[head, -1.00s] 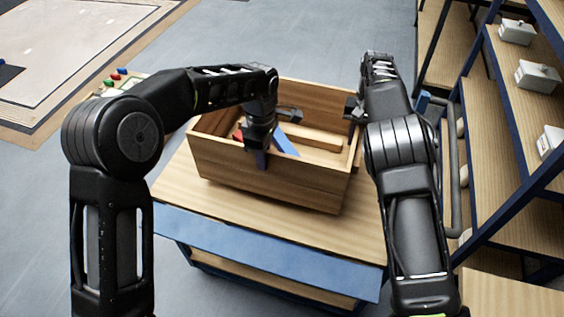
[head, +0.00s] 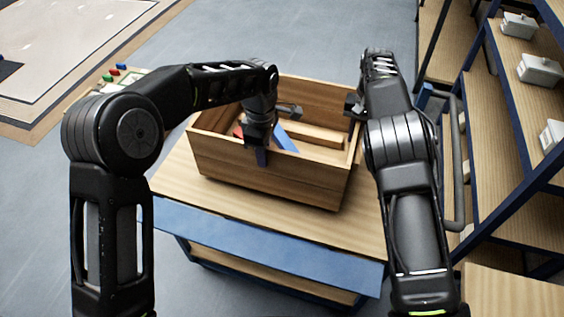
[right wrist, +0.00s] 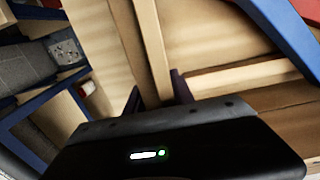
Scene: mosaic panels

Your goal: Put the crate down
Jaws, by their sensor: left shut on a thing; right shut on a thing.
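The wooden crate (head: 265,176) is over the wooden top of a cart (head: 230,205) in the head view; I cannot tell whether its base touches the top. Red, blue and wooden pieces lie inside it. My left gripper (head: 259,152) is shut on the crate's near wall, with one finger showing outside the wall. My right gripper (head: 354,108) is at the crate's right wall, partly hidden by my right arm. In the right wrist view the right gripper (right wrist: 178,88) is shut on the wall of the crate (right wrist: 149,45).
A shelf rack (head: 505,110) with white boxes stands close on the right. A grey handle rail (head: 455,165) is beside the cart. Small coloured pieces (head: 115,72) lie on a surface at the left, behind my left arm. Grey floor is open behind the crate.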

